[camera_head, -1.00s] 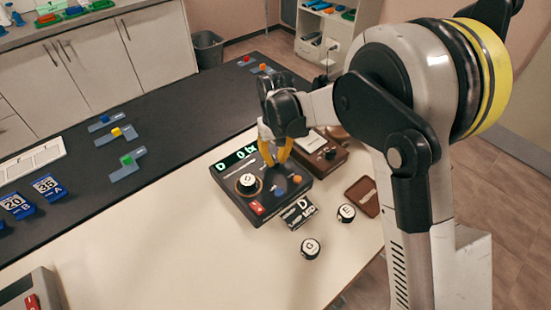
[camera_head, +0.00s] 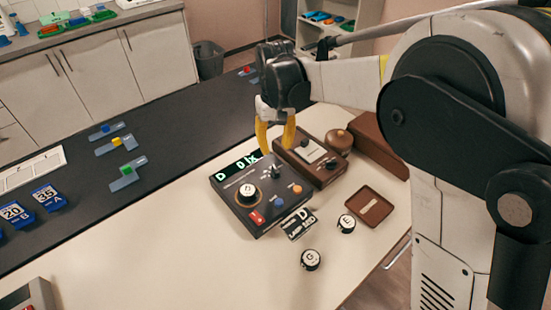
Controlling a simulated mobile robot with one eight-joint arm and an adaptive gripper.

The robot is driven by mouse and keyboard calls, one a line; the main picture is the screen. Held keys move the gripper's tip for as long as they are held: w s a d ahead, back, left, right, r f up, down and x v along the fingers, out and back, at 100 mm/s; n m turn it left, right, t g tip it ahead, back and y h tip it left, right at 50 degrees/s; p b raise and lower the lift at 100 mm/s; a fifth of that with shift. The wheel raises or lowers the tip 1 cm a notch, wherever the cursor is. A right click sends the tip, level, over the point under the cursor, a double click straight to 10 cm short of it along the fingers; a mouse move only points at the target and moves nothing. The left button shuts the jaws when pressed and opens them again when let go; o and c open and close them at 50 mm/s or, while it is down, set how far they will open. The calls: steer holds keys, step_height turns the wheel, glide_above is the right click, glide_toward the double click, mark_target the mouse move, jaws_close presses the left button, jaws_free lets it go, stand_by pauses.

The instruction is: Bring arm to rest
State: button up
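My gripper (camera_head: 275,137) hangs above the back edge of a dark control box, its yellow fingers pointing down and spread a little apart. Nothing shows between the fingers. The control box (camera_head: 236,207) has a green-lit display (camera_head: 238,172), a black-and-white knob (camera_head: 248,194), a small lever, a red switch, and blue and orange buttons. The fingertips look above and behind the box; I cannot tell the exact gap. My arm reaches in from the right side of the picture.
A brown box (camera_head: 322,172) stands right beside the gripper, with a round brown object (camera_head: 339,141) behind it. Loose knobs marked G (camera_head: 311,260) and E (camera_head: 346,223), a card (camera_head: 298,224) and a brown tray (camera_head: 371,206) lie in front.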

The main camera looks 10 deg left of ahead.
step_height(320, 180, up, 2)
stand_by(0.5)
steer(key=s+d+r+m+t, duration=0.2)
steer(key=s+d+r, duration=0.3)
steer(key=d, duration=0.4)
steer(key=s+d+r+m+t, duration=0.15)
steer(key=s+d+r, duration=0.25)
steer(key=d, duration=0.4)
steer(key=s+d+f+m+t, duration=0.2)
steer(key=s+d+t, duration=0.1)
steer(key=s+d, duration=0.7)
steer(key=shift+s+d+f+t, duration=0.2)
steer(key=shift+s+f+t, duration=0.2)
steer(key=shift+s, duration=0.35)
